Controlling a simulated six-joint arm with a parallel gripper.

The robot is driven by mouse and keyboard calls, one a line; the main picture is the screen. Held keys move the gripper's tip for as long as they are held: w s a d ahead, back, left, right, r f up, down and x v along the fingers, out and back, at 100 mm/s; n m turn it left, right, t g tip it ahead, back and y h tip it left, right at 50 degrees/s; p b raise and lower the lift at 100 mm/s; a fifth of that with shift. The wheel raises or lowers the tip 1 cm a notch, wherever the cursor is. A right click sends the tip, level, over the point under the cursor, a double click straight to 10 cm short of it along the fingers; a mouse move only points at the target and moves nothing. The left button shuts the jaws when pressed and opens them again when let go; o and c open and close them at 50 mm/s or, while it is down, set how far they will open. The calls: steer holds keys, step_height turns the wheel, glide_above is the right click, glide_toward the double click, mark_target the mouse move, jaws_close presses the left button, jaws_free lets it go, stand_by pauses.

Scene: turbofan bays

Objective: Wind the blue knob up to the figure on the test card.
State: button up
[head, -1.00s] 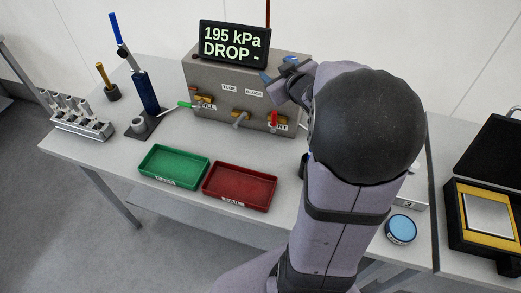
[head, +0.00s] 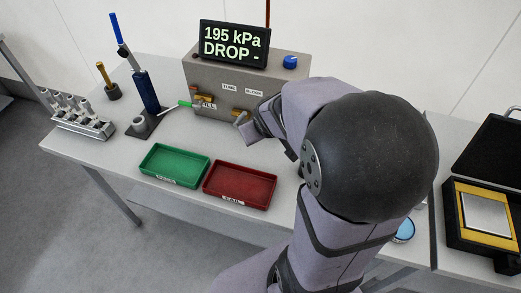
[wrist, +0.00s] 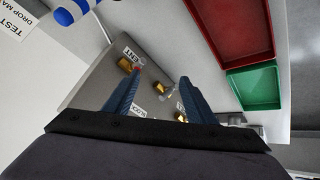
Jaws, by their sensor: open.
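The blue knob (head: 290,62) sits on top of the grey test box, at its right end. It is clear of my gripper and nothing touches it in the head view. The display (head: 234,43) reads 195 kPa and DROP -. My gripper (wrist: 159,90) is open and empty, with its two blue fingers apart over the valve side of the box. In the head view my arm hides the right part of the box front. A white card (wrist: 18,20) reading "TEST" and "DROP MA" is cut off at the left of the wrist view, so no figure shows.
A red-tipped valve lever (wrist: 136,69) by a VENT label lies near my fingers. The FILL valve (head: 203,99) is at the box's left. A green tray (head: 174,165) and a red tray (head: 240,186) lie in front. A blue-and-white striped object (wrist: 75,10) is beside the card.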

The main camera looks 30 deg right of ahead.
steer(key=shift+g+y, duration=0.3)
steer(key=shift+g, duration=0.6)
steer(key=shift+s+a+f, duration=0.4)
steer(key=shift+s+a, duration=0.15)
steer(key=shift+s, duration=0.15)
steer(key=shift+s+a+f, duration=0.45)
steer(key=shift+s+a, duration=0.1)
steer(key=shift+s, duration=0.1)
steer(key=shift+s+a+f, duration=0.4)
steer(key=shift+s+a, duration=0.15)
steer(key=shift+s, duration=0.15)
